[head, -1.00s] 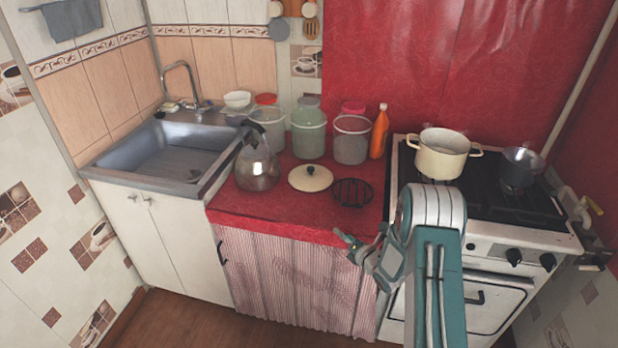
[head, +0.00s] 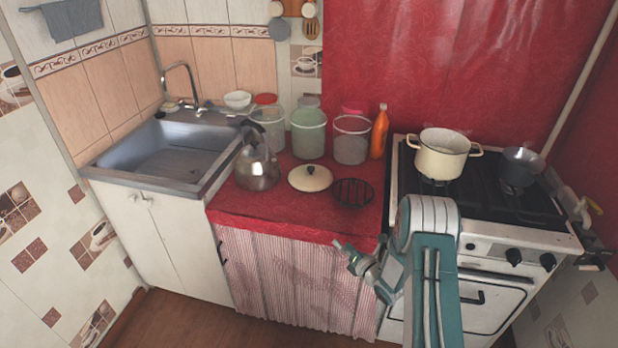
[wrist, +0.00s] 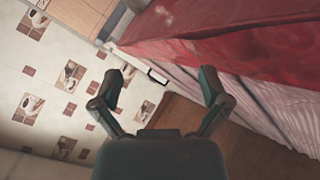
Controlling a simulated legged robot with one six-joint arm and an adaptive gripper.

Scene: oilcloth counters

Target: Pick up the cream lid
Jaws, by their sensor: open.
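The cream lid (head: 310,179) lies flat on the red oilcloth counter (head: 270,204), with its dark knob upward. It sits between the glass kettle and a black round trivet. My gripper (head: 342,250) is in front of the counter's front edge, lower than the lid and to its right in the head view. In the wrist view my gripper (wrist: 160,88) has its two fingers spread apart with nothing between them. The lid is not in the wrist view.
The kettle (head: 257,168) stands close left of the lid, the black trivet (head: 353,193) close right. Several jars (head: 308,133) and an orange bottle (head: 380,132) stand behind. A cream pot (head: 442,158) is on the stove. The counter in front of the lid is clear.

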